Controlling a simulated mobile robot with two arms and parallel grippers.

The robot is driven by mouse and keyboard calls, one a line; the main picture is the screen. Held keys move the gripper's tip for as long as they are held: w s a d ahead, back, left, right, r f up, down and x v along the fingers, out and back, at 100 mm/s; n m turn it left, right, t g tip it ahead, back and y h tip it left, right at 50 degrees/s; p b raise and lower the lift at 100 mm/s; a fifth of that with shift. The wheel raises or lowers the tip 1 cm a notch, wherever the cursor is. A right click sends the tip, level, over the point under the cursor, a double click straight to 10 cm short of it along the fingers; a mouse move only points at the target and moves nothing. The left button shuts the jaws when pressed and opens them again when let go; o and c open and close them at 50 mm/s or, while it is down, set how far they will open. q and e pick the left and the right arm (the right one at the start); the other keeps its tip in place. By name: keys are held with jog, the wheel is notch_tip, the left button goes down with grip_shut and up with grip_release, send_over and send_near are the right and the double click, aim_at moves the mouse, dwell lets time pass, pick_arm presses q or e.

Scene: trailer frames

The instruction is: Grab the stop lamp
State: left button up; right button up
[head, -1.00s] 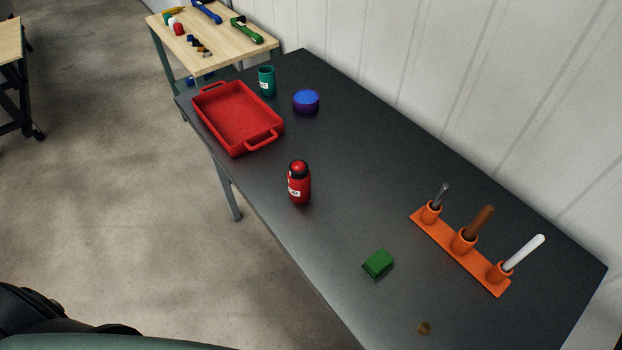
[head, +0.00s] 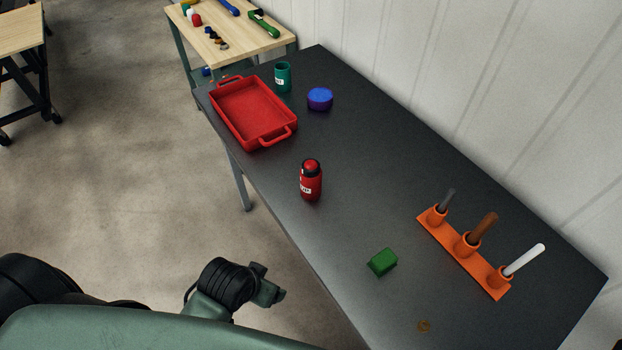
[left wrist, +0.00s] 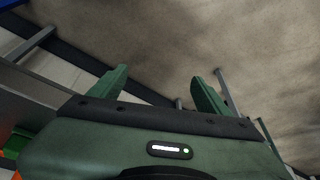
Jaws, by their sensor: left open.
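The stop lamp appears to be the red, bottle-shaped thing (head: 311,181) with a black band and a white label. It stands upright on the dark table near its left edge, and the label's wording is too small to read surely. My left arm reaches in from the lower left of the head view, over the floor beside the table, lower left of the lamp and apart from it. In the left wrist view my left gripper (left wrist: 165,82) has its two green fingers spread, with nothing between them. The lamp is not clearly visible there. My right gripper is not in view.
On the dark table (head: 400,190) are a red tray (head: 287,133), a teal cup (head: 283,78), a blue round container (head: 320,98), a green block (head: 383,262) and an orange rack (head: 460,256) holding three rods. The table around the lamp is clear. A pale wall borders the far side.

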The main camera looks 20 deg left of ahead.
pick_arm(q)
notch_tip(320, 180, up, 4)
jog(key=w+t, duration=0.1)
jog(key=w, duration=0.1)
jog(key=n+t+y+p, duration=0.1)
jog(key=n+t, duration=0.1)
jog(key=t, duration=0.7)
send_near(308, 181)
jog(key=x, duration=0.7)
jog(key=shift+f, duration=0.2)
jog(key=p+x, duration=0.2)
jog(key=x, duration=0.3)
jog(key=shift+w, duration=0.3)
jog(key=shift+w+f, duration=0.2)
jog(key=shift+w, duration=0.05)
jog(key=c, duration=1.6)
jog(key=shift+r, duration=0.1)
